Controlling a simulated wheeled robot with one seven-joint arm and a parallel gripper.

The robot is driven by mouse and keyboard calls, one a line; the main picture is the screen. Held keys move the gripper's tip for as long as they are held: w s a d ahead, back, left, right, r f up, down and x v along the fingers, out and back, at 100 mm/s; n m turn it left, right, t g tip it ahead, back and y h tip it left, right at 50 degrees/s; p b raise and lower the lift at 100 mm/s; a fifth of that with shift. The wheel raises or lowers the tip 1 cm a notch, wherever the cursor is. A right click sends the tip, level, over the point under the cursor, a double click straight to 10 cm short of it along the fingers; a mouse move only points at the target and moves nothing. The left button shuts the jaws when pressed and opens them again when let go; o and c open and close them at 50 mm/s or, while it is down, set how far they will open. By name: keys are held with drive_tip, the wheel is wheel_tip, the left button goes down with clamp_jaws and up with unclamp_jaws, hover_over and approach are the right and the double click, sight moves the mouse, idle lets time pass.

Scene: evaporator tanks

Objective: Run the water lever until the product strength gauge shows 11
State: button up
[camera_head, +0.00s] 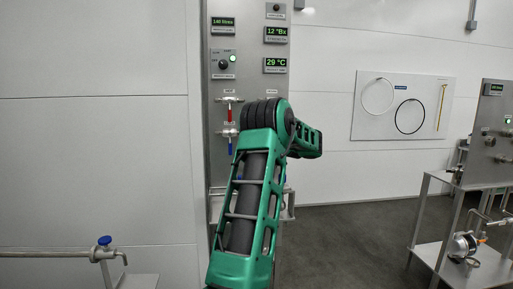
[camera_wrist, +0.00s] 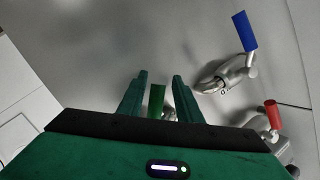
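The strength gauge (camera_head: 276,34) on the grey panel reads 12 °Bx in the head view. A blue lever (camera_wrist: 244,32) and a red lever (camera_wrist: 272,115) sit on metal valves in the wrist view. They also show on the panel in the head view, red (camera_head: 230,114) above blue (camera_head: 230,146). A green handle (camera_wrist: 156,101) stands between the fingers of my gripper (camera_wrist: 155,85), with gaps visible on both sides. The fingers are apart. The valve labels are too small to read, so I cannot tell which is the water lever. My arm hides the gripper in the head view.
Other displays read 140 litres (camera_head: 223,22) and 29 °C (camera_head: 275,66). A blue-knobbed tap (camera_head: 104,241) stands lower left. A second metal stand (camera_head: 431,219) is at right. Floor between is clear.

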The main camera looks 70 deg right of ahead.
drive_tip(key=shift+s, duration=0.15)
drive_tip(key=v, duration=1)
drive_tip(key=shift+s+a, duration=0.15)
drive_tip(key=shift+a, duration=0.2)
idle(6.5)
